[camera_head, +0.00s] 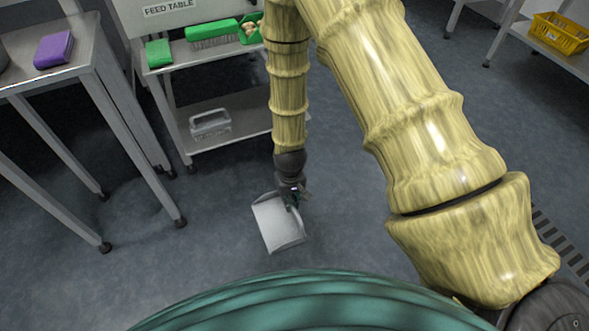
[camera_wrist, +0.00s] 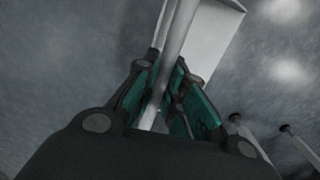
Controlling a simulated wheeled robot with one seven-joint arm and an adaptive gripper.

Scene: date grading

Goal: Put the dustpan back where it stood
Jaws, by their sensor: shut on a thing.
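The dustpan (camera_head: 275,222) is pale grey-white, with a broad flat pan, and is at the middle of the head view, over the floor. My gripper (camera_head: 292,203) points down at its upper right side and is shut on it. In the wrist view the gripper's green-padded fingers (camera_wrist: 172,105) close around the dustpan's pale handle (camera_wrist: 178,35), and part of the pan (camera_wrist: 215,38) shows behind. I cannot tell whether the pan touches the floor.
The feed table (camera_head: 190,68) at the back holds a green brush (camera_head: 212,32), a green block (camera_head: 158,53) and a green scoop (camera_head: 250,30); a clear container (camera_head: 210,124) is on its lower shelf. A steel table (camera_head: 40,78) with a purple block (camera_head: 54,50) stands left. A yellow basket (camera_head: 560,33) is far right.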

